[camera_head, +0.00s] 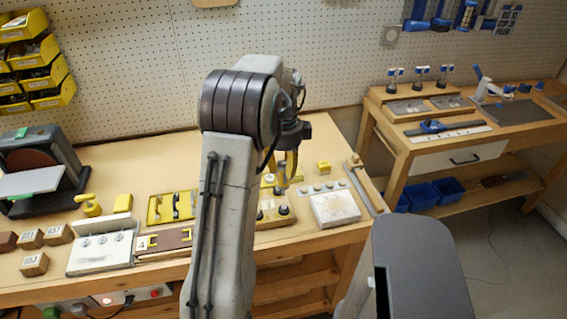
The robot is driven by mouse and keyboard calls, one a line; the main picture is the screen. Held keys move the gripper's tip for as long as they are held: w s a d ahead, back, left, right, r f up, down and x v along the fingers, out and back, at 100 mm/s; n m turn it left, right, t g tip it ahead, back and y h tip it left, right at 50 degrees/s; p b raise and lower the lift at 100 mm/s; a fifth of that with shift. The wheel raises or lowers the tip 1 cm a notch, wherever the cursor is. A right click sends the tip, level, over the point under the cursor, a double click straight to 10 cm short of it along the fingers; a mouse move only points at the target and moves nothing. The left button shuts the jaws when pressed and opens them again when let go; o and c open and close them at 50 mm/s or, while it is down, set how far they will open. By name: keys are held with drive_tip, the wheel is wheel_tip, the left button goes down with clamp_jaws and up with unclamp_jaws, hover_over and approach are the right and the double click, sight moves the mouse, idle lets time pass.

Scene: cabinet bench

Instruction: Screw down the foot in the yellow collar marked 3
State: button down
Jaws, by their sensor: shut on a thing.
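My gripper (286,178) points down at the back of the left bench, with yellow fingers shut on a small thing. What is between the fingertips is too small to make out, and it may be a foot. Just below and beside it are a wooden block with dark round feet (283,210) and yellow pieces, partly hidden by my arm. I cannot read a 3 on any yellow collar from here. My arm link covers the block's left part.
A white-topped block (335,209) and a long metal bar (364,188) lie to the right. A yellow tray (172,207), a brown box marked 4 (165,241) and a white fixture (100,246) stand left. A sander (38,170) is far left.

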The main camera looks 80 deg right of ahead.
sight(283, 183)
drive_tip(key=shift+d, duration=0.1)
drive_tip(key=shift+f+n, duration=0.15)
drive_tip(key=shift+n, duration=0.15)
drive_tip(key=shift+d+f+b, duration=0.1)
drive_tip(key=shift+f+b, duration=2)
drive_tip(key=shift+f, duration=0.2)
drive_tip(key=shift+f, duration=0.75)
idle(2.2)
drive_tip(key=shift+r, duration=0.1)
drive_tip(key=shift+r+p, duration=2.6)
drive_tip(key=shift+r, duration=0.35)
drive_tip(key=shift+s, duration=0.1)
